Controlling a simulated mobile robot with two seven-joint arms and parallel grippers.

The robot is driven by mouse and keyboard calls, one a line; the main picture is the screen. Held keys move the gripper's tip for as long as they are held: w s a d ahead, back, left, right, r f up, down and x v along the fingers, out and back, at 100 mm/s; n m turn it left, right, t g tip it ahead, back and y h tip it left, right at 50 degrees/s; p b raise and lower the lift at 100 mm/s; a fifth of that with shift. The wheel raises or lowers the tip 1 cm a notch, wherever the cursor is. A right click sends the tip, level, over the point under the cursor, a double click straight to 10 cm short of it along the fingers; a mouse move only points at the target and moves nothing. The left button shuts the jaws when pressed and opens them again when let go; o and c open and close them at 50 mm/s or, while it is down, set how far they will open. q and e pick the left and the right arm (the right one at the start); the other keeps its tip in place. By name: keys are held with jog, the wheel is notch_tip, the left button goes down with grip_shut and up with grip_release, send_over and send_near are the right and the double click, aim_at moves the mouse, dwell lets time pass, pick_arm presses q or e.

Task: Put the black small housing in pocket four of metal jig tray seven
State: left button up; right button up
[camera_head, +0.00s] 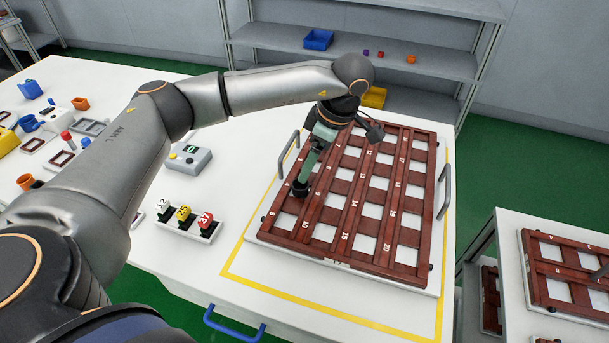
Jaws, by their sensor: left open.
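The brown-gridded metal jig tray (322,255) lies on the white table inside a yellow outline, its pockets marked with small numbers. My left gripper (305,178) reaches down over the left column of pockets and is open. A small black piece (300,190), which looks like the black small housing, is at its fingertips, about at the second pocket from the front, behind the one marked 5. I cannot tell if it is fully seated. The tray's own number is too small to read. My right gripper is not in view.
A card stand with numbers 12, 25 and 37 (187,227) and a grey button box (190,159) stand left of the tray. Handles (446,190) rise at the tray's sides. Another gridded tray (565,270) lies on a right-hand table. A shelf (270,38) stands behind.

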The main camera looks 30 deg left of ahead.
pick_arm(q)
jog(key=v, duration=0.5)
jog(key=shift+f, duration=0.1)
